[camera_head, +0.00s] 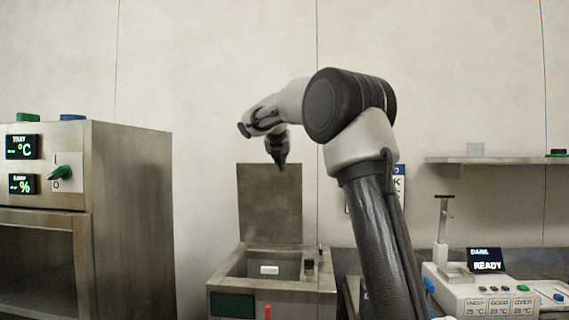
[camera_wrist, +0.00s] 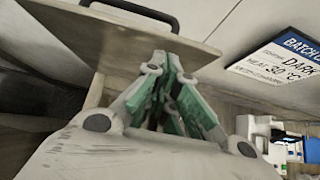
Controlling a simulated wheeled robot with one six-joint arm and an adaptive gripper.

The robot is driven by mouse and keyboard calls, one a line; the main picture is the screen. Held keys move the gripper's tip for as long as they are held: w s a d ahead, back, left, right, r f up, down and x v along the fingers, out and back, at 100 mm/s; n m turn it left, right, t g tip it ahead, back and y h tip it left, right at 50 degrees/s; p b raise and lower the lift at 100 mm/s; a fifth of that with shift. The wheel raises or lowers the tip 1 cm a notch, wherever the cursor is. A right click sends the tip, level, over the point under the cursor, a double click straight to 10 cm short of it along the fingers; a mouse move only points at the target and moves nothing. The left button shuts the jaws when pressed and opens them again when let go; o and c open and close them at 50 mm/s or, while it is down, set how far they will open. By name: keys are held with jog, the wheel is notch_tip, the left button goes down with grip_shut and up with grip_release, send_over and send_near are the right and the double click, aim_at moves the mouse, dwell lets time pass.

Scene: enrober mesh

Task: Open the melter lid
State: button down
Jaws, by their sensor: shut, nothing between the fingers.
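The melter (camera_head: 320,285) is a steel box at the bottom centre of the head view. Its lid (camera_head: 268,205) stands upright at the back edge, so the basin is uncovered. A small white piece (camera_head: 269,270) shows inside the basin. My gripper (camera_head: 281,167) points down at the lid's top edge in the head view; I cannot tell whether it touches. In the wrist view the gripper (camera_wrist: 168,62) has its green-padded fingers together, with nothing between them. A brownish plate, seemingly the lid (camera_wrist: 110,38), with a dark bar handle (camera_wrist: 140,12), lies just beyond the fingertips.
A steel cabinet (camera_head: 130,220) with displays and a green knob stands at left. A white tester (camera_head: 490,298) with a DARK READY screen (camera_head: 486,260) is at right, below a wall shelf (camera_head: 495,160). A batch card (camera_wrist: 285,58) hangs on the wall.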

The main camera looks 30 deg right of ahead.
jog(key=s+a+r, duration=0.3)
jog(key=s+r, duration=0.1)
jog(key=r, duration=0.5)
jog(key=s+a+f+m+g+y, duration=0.1)
jog(key=s+f+m+g, duration=0.1)
jog(key=s+f+m, duration=0.5)
jog(key=s+a+f+m+g+y, duration=0.1)
jog(key=s+a+f+m+y, duration=0.15)
jog(key=f+m, duration=0.8)
jog(key=s+f+m, duration=0.4)
jog(key=s+f, duration=0.1)
jog(key=s, duration=0.6)
jog(key=s+a+f+m+y, duration=0.1)
jog(key=s+f+m, duration=0.3)
jog(key=s, duration=0.7)
jog(key=s+f+m+g+y, duration=0.1)
jog(key=s+f+m, duration=0.3)
jog(key=s, duration=0.8)
notch_tip(320, 180, down, 3)
jog(key=shift+a+r, duration=0.2)
jog(key=shift+a, duration=0.05)
